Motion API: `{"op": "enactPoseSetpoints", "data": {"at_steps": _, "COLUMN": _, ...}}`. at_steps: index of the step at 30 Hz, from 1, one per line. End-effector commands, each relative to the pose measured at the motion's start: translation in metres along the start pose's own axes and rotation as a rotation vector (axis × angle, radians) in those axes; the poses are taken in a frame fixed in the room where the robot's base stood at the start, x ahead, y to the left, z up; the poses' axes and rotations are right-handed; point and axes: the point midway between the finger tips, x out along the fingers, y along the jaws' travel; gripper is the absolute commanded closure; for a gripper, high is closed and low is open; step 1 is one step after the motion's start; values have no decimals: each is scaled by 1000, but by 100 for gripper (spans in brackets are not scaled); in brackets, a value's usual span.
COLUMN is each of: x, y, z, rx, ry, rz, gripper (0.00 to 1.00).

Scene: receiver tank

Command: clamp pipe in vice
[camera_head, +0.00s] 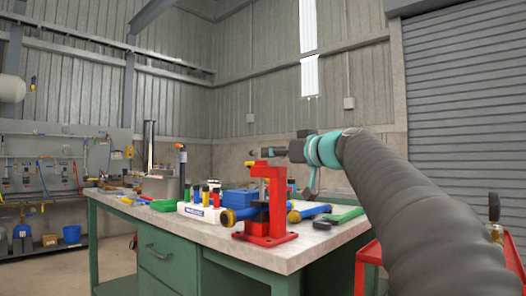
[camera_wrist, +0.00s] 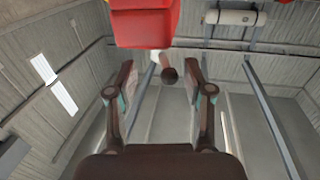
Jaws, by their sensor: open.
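The red vice (camera_head: 268,205) stands upright at the near edge of the workbench, and a red block (camera_wrist: 145,25) shows at the top of the wrist view, likely part of it. A blue pipe with yellow ends (camera_head: 240,214) lies low at the vice; whether its jaws grip the pipe is unclear. My gripper (camera_head: 268,153) is above and behind the vice in the head view. In the wrist view my gripper (camera_wrist: 160,72) is open, fingers apart.
The workbench (camera_head: 170,222) has a pale top with a green frame. A white rack with several coloured tools (camera_head: 203,212), a blue box (camera_head: 238,197) and a blue tool (camera_head: 312,212) lie around the vice. A red cart (camera_head: 366,262) stands at right.

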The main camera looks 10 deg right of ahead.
Motion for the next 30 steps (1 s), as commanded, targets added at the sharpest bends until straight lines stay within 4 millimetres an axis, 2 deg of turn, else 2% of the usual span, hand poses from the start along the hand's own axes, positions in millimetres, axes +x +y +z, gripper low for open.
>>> {"op": "enactPoseSetpoints", "data": {"at_steps": 3, "x": 22, "y": 0, "z": -1, "rx": 2, "ry": -1, "rz": -3, "gripper": 48}}
{"op": "enactPoseSetpoints", "data": {"at_steps": 9, "x": 46, "y": 0, "z": -1, "rx": 2, "ry": 0, "rz": -1, "gripper": 48}}
{"op": "enactPoseSetpoints", "data": {"at_steps": 14, "x": 54, "y": 0, "z": 0, "rx": 2, "ry": 0, "rz": -1, "gripper": 48}}
{"op": "enactPoseSetpoints", "data": {"at_steps": 22, "x": 55, "y": 0, "z": 0, "rx": 1, "ry": 0, "rz": 0, "gripper": 48}}
{"op": "enactPoseSetpoints", "data": {"at_steps": 23, "x": 55, "y": 0, "z": 0, "rx": 1, "ry": 0, "rz": 0, "gripper": 51}}
{"op": "enactPoseSetpoints", "data": {"at_steps": 27, "x": 55, "y": 0, "z": 0, "rx": 1, "ry": 0, "rz": 0, "gripper": 86}}
{"op": "enactPoseSetpoints", "data": {"at_steps": 29, "x": 55, "y": 0, "z": 0, "rx": 1, "ry": 0, "rz": 0, "gripper": 100}}
{"op": "enactPoseSetpoints", "data": {"at_steps": 30, "x": 55, "y": 0, "z": 0, "rx": 1, "ry": 0, "rz": 0, "gripper": 100}}
